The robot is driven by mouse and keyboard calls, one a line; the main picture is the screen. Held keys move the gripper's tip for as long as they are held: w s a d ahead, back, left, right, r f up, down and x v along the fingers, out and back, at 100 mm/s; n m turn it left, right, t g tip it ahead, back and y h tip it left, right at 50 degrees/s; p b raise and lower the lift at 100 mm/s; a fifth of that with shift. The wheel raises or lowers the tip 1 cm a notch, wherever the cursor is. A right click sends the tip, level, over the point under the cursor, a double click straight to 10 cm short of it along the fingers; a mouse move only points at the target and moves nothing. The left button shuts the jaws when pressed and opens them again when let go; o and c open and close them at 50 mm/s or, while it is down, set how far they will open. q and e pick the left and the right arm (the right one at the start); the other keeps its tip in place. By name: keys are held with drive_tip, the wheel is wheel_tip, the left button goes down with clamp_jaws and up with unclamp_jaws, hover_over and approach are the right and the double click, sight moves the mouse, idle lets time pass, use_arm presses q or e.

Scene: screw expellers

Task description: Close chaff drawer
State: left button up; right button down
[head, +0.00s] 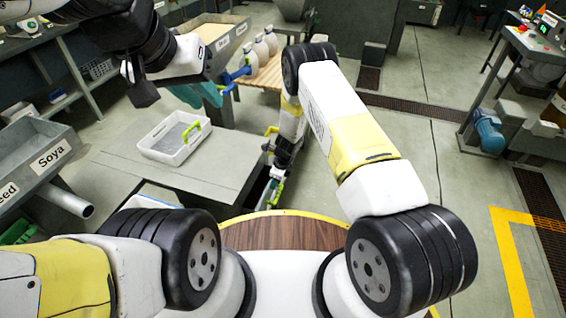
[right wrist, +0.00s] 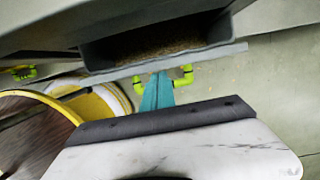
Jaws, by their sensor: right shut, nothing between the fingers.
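The chaff drawer (right wrist: 225,50) is pulled out in the right wrist view, with brownish loose chaff (right wrist: 155,42) inside. Its front carries a yellow-green handle (right wrist: 187,77). My right gripper (right wrist: 160,80), with teal fingers, is shut and empty at the drawer front, between the two ends of the handle. Whether the fingers touch the handle or front is unclear. In the head view, the drawer (head: 258,193) is partly hidden by my right arm, beside the grey table. My left gripper (head: 196,95) hangs above the floor behind the white tray; its finger gap is unclear.
A white tray (head: 172,150) with a green handle sits on the grey table (head: 135,170). White bottles (head: 262,52) stand on a wooden surface behind.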

drive_tip(key=shift+w+a, duration=0.3)
drive_tip(key=shift+a, duration=0.55)
drive_tip(key=shift+w+a, duration=0.25)
drive_tip(key=shift+a, duration=0.65)
drive_tip(key=shift+w+a, duration=0.3)
drive_tip(key=shift+a, duration=0.55)
